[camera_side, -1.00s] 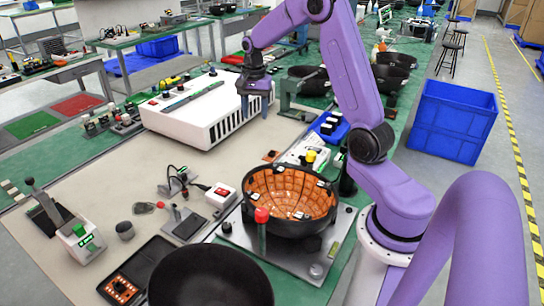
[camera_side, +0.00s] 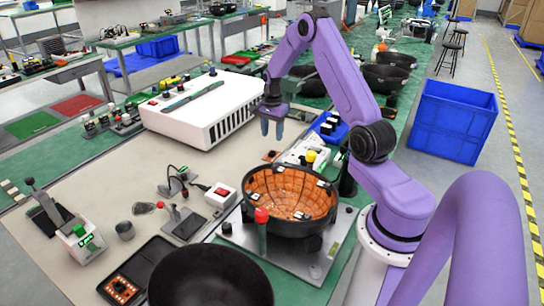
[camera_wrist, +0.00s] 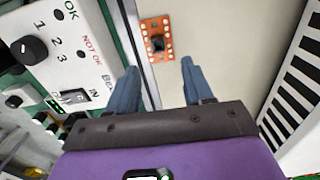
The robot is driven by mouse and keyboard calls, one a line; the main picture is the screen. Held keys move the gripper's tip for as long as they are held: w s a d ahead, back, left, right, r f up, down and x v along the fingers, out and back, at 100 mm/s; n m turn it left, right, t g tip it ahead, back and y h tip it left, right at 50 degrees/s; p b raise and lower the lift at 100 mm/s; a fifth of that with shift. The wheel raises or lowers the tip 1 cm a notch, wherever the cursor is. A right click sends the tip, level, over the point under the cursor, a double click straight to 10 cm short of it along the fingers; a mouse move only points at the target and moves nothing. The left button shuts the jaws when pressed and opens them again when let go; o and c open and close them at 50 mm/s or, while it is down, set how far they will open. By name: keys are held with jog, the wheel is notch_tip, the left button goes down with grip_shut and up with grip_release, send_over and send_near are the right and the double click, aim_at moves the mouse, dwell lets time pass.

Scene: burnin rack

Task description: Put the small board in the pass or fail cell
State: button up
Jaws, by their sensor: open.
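The small board (camera_wrist: 157,40) is orange with a dark part in its middle. It lies flat on the beige bench top, ahead of my fingertips in the wrist view, and shows small in the side view (camera_side: 271,156). My gripper (camera_side: 272,130) is open and empty, pointing down above the bench close to the board. In the wrist view my gripper's blue-grey fingers (camera_wrist: 159,75) are apart, with the board between their lines but beyond the tips. A green cell (camera_side: 32,124) and a red cell (camera_side: 78,104) lie flat side by side at the far left.
A white vented box (camera_side: 200,112) stands left of my gripper. A white control panel with a knob (camera_wrist: 60,45) is close on the other side. A black bowl lined with orange (camera_side: 290,205) stands in front. The bench between the box and front tools is mostly clear.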

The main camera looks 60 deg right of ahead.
aim_at(272, 154)
jog(key=shift+s+a+f, duration=0.1)
jog(key=shift+a+f, duration=0.05)
jog(key=shift+f, duration=1.7)
jog(key=shift+a+f, duration=0.1)
jog(key=shift+f, duration=1.7)
grip_shut()
